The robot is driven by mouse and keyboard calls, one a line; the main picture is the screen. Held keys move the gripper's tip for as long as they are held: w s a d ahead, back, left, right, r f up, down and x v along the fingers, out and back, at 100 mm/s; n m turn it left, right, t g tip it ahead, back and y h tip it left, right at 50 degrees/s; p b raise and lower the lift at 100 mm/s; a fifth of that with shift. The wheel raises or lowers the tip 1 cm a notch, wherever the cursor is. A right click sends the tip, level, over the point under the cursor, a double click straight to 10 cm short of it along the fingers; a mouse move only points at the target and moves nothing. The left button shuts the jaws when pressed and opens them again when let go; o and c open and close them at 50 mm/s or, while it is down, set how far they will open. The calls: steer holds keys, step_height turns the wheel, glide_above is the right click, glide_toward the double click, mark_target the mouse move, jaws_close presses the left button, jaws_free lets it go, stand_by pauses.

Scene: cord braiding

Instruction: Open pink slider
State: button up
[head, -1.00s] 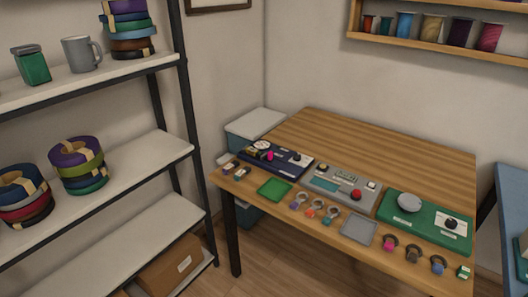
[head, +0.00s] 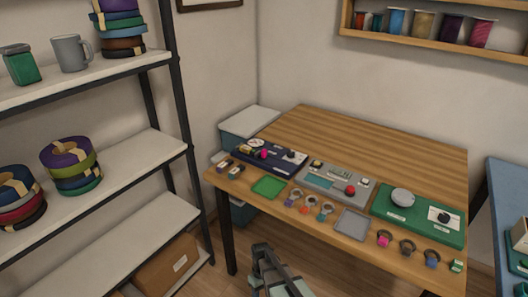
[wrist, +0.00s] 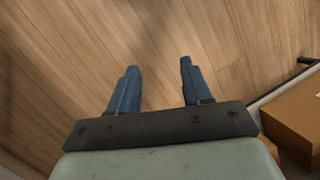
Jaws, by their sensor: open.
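A small pink knob (head: 264,154) sits on the dark blue panel (head: 246,161) at the left of the wooden table. It looks like the pink slider, but it is too small to tell how it is set. My gripper (head: 262,250) is at the bottom of the head view, in front of the table and well away from the panel. In the wrist view my gripper (wrist: 156,80) has its two blue fingers apart with nothing between them, over the wooden floor. The panel is outside the wrist view.
The wooden table (head: 400,140) also holds a grey panel (head: 318,178), a green panel (head: 378,207), a green tray (head: 268,187), a grey tray (head: 352,224) and several ringed items along its front edge. A shelf rack (head: 120,157) stands left. A cardboard box (wrist: 295,120) is right in the wrist view.

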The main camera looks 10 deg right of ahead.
steer(key=w+a+r+n+t, duration=0.1)
steer(key=w+a+r, duration=0.2)
steer(key=w+r, duration=0.3)
steer(key=w+a+r+n+t+y, duration=0.15)
steer(key=w+a+r, duration=0.25)
steer(key=w, duration=0.4)
steer(key=w+a+r+n+h, duration=0.1)
steer(key=w+a+r+n, duration=0.15)
steer(key=w+r, duration=0.35)
steer(key=w+a+r+n+t+y, duration=0.1)
steer(key=w+a+r, duration=0.3)
steer(key=w+r, duration=0.15)
steer(key=w+a+r+n, duration=0.1)
steer(key=w+a+r, duration=0.25)
steer(key=r, duration=0.35)
step_height(320, 180, up, 22)
steer(key=m+h, duration=0.2)
steer(key=m, duration=0.1)
glide_above(264, 149)
step_height(264, 149, down, 13)
steer(key=shift+s+r, duration=0.1)
steer(key=shift+s, duration=0.05)
steer(key=shift+c, duration=0.4)
